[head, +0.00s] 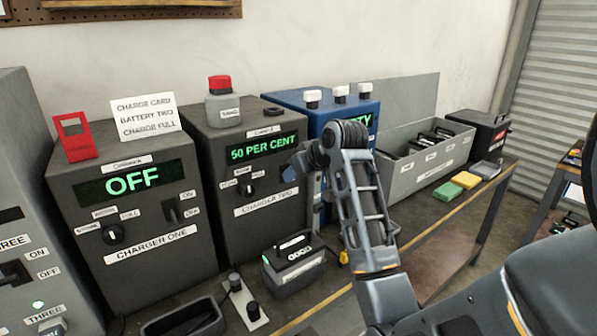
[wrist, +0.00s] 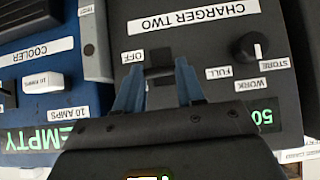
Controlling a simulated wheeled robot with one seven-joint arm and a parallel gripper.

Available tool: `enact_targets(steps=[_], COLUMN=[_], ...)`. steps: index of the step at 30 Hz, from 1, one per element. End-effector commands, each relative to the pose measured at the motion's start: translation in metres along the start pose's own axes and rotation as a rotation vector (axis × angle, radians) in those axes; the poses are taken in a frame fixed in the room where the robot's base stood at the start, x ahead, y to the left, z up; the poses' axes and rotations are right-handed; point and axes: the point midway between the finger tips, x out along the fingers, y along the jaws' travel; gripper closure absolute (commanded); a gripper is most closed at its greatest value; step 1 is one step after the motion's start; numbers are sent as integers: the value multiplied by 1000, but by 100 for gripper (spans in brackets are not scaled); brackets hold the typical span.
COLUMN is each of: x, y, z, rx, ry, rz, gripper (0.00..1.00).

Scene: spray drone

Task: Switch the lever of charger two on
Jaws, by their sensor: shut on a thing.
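Charger two (head: 225,225) is a dark grey box whose green display reads 50 PER CENT. It also shows upside down in the wrist view (wrist: 205,50). Its dark lever (wrist: 159,73) is on the front face by the OFF label. My gripper (wrist: 157,68) has its two blue fingers on either side of the lever, shut on it. The gripper body hides the ON label, and I cannot tell the lever's exact position. In the head view my arm hides the lever and fingers. The charge knob (wrist: 248,46) sits near the STORE, WORK and FULL labels.
Charger one (head: 75,215), reading OFF, stands to the left. The blue cooler (head: 285,98) is close on the right, partly behind my arm. A battery (head: 293,265) and a two-post stand (head: 243,305) are on the bench in front. A red-capped bottle (head: 223,108) stands on charger two.

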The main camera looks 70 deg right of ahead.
Motion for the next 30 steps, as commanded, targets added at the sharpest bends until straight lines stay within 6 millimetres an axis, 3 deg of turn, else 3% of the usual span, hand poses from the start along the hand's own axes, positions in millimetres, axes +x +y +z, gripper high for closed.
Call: enact_targets(steps=[9,26,27,30], x=[-1,-2,-2,-2], y=[0,0,0,0], z=[-9,-10,-10,-10], rx=[-1,-1,-1,-1], ry=[-130,-160,-160,-160], rz=[-1,0,0,0], gripper=[92,92,60,50])
